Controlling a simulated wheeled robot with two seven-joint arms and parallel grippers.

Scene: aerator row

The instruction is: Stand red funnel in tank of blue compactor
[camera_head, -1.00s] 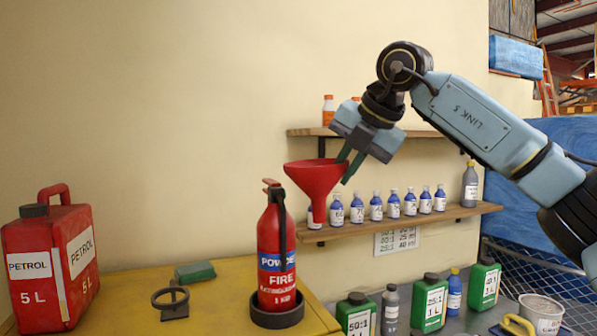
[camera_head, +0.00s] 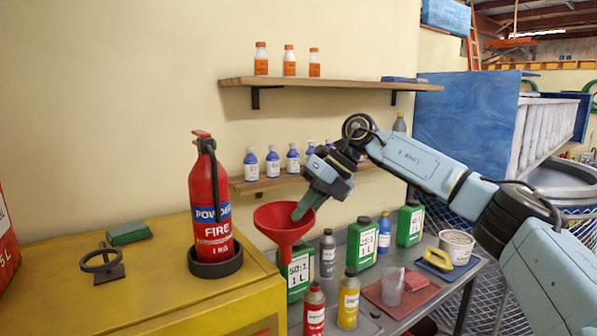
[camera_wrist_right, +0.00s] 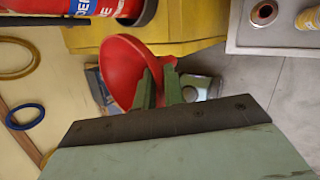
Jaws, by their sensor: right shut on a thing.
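The red funnel (camera_head: 284,221) is held by its rim in my right gripper (camera_head: 299,214), wide mouth up. In the head view it hangs in front of the bench, just right of the yellow cabinet; its spout end is hard to make out. In the right wrist view the funnel (camera_wrist_right: 126,72) sits at the green fingers (camera_wrist_right: 160,84), which are closed on its edge. My left gripper is not in view.
A fire extinguisher (camera_head: 210,205) stands on the yellow cabinet (camera_head: 150,275), left of the funnel. Several bottles, including a green one (camera_head: 363,243), crowd the grey bench (camera_head: 400,318). Wall shelves (camera_head: 330,82) are behind. A large blue panel (camera_head: 468,140) stands at right.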

